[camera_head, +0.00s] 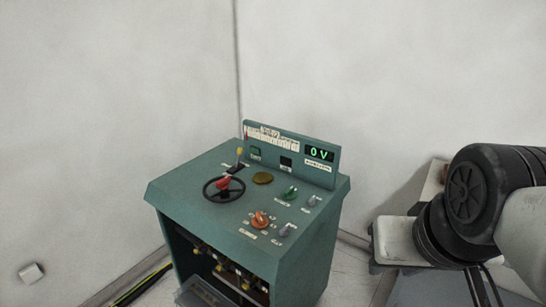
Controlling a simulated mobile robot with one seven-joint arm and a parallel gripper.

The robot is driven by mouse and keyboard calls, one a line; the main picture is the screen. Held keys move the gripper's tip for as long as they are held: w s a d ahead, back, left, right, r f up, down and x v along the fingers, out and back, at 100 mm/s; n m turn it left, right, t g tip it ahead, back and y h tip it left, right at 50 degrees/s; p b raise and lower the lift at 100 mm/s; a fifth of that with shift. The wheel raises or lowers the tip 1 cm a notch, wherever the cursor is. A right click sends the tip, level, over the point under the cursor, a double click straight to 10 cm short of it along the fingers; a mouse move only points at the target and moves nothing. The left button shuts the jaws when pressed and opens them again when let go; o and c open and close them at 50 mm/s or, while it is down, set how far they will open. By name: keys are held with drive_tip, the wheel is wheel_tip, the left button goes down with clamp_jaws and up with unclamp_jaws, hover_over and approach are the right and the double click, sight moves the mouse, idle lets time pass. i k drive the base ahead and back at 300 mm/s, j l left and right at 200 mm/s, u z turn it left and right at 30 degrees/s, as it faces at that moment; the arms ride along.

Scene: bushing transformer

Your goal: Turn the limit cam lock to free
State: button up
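A green control cabinet (175,194) stands in front of the corner, its sloped top carrying several controls. A black handwheel (211,198) has a red part (222,183) at its hub. Behind it is a lever with a yellow tip (239,151). An orange knob (260,219), a green knob (291,192) and two grey knobs (313,200) (286,230) are on the right half. The labels are too small to read, so I cannot tell which control is the limit cam lock or how it is set. My gripper is not in view; only parts of my arm show at the right, apart from the cabinet.
A brass disc (263,178) lies on the top. The cabinet front is open low down. White walls (130,90) close in behind. The air above the controls is clear.

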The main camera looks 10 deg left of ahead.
sight(284, 232)
drive_tip(key=u, duration=0.7)
drive_tip(key=z, duration=0.15)
drive_tip(key=i+j+z, duration=0.15)
drive_tip(key=j+z, duration=0.15)
drive_tip(key=j, duration=0.2)
drive_tip(key=i, duration=0.05)
